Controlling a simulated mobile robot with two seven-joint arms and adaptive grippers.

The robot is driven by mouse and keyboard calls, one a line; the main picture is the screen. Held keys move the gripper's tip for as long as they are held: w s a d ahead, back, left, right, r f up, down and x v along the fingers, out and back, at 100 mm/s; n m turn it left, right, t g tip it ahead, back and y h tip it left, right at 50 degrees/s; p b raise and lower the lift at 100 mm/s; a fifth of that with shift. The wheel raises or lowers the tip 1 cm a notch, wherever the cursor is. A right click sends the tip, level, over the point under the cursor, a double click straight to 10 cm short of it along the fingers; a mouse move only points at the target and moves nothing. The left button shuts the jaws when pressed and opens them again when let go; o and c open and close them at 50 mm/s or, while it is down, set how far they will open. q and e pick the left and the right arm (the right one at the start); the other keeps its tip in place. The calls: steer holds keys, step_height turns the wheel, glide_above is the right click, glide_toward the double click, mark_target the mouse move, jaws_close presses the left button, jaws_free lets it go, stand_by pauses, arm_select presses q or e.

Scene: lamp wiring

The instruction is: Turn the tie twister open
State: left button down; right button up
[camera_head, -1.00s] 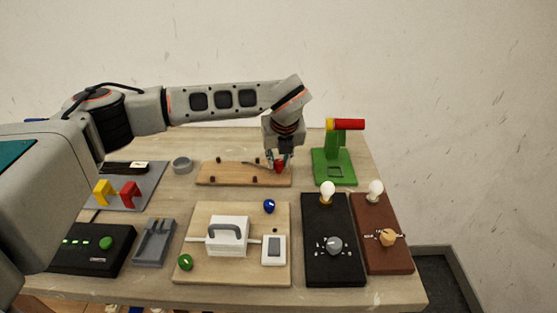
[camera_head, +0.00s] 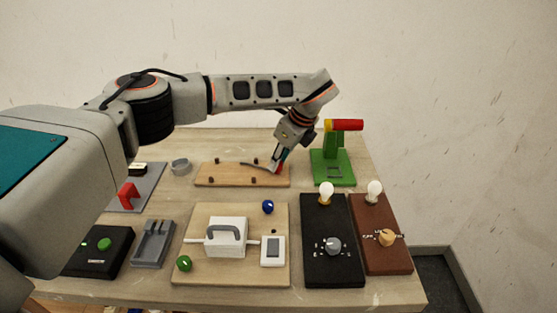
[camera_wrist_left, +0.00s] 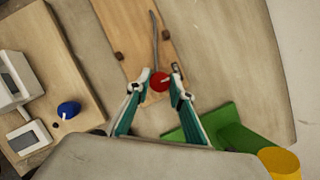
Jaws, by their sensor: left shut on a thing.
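A red knob (camera_wrist_left: 159,81) with a pale pointer mark sits at the end of the long wooden board (camera_head: 225,181) at the back of the table. In the head view the red knob (camera_head: 278,168) is mostly covered by the fingers. A thin dark strip (camera_wrist_left: 154,40) runs along the board to the knob. My left gripper (camera_head: 279,166) leans down over the board from the upper right, its two fingertips (camera_wrist_left: 160,82) shut on either side of the knob. My right gripper is not in view.
A green stand (camera_head: 333,165) with a red and yellow top is just right of the gripper. In front are a wooden panel with a blue knob (camera_head: 268,207), a black bulb board (camera_head: 332,265) and a brown bulb board (camera_head: 385,262). A grey ring (camera_head: 180,166) lies left.

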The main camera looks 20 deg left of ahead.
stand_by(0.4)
arm_select(q)
steer(key=c, duration=1.8)
jaws_free()
steer(key=shift+r, duration=0.1)
steer(key=shift+d+r, duration=0.2)
steer(key=shift+r, duration=0.1)
steer(key=v, duration=1.1)
